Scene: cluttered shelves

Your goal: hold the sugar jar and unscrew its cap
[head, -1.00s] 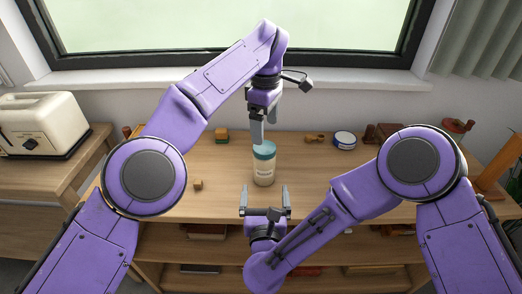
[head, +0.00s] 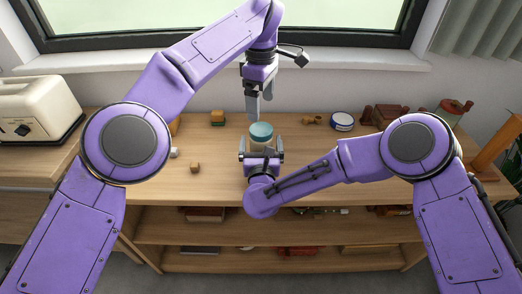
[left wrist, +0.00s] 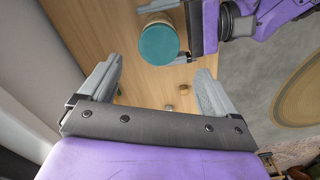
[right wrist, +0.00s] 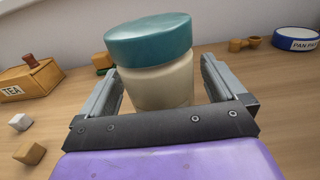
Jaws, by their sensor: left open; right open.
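The sugar jar, with a cream body (right wrist: 160,85) and a teal cap (head: 261,131), stands upright on the wooden shelf top. The cap is on the jar. My right gripper (head: 262,155) is open and low at the near side of the jar. In the right wrist view its fingers (right wrist: 160,88) stand to either side of the jar's body. My left gripper (head: 260,103) is open and empty, pointing down above and behind the cap. The left wrist view shows the cap (left wrist: 159,44) ahead of its fingers (left wrist: 158,85), apart from them. My right gripper hides the jar's lower front in the head view.
A tea box (right wrist: 28,82) and small wooden cubes (head: 194,168) lie left of the jar. A blue-and-white tin (head: 342,121), small wooden pieces (head: 311,120) and a brown box (head: 386,116) stand at the back right. A toaster (head: 36,110) is at far left.

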